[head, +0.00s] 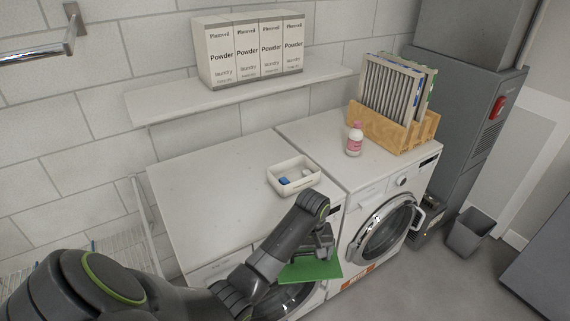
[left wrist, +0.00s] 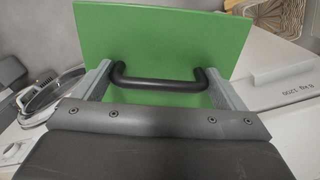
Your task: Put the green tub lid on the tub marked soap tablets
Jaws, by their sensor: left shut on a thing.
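The green lid (head: 310,271) is a flat green plate in front of the left white machine. It fills the upper middle of the left wrist view (left wrist: 165,30), with a black bar handle (left wrist: 158,84) on its face. My left gripper (head: 322,250) is shut on this handle; its two grey fingers stand at the handle's ends in the left wrist view. A small open white tub (head: 272,184) sits on the left machine's top, behind and above the gripper in the head view. My right gripper is not in view.
A pink-and-white bottle (head: 354,140) and a wooden rack (head: 376,131) of filters stand on the right machine. Powder boxes (head: 249,53) stand on a wall shelf (head: 165,104) above. The left machine's top (head: 205,200) is clear left of the tub. A grey bin (head: 469,232) stands at right.

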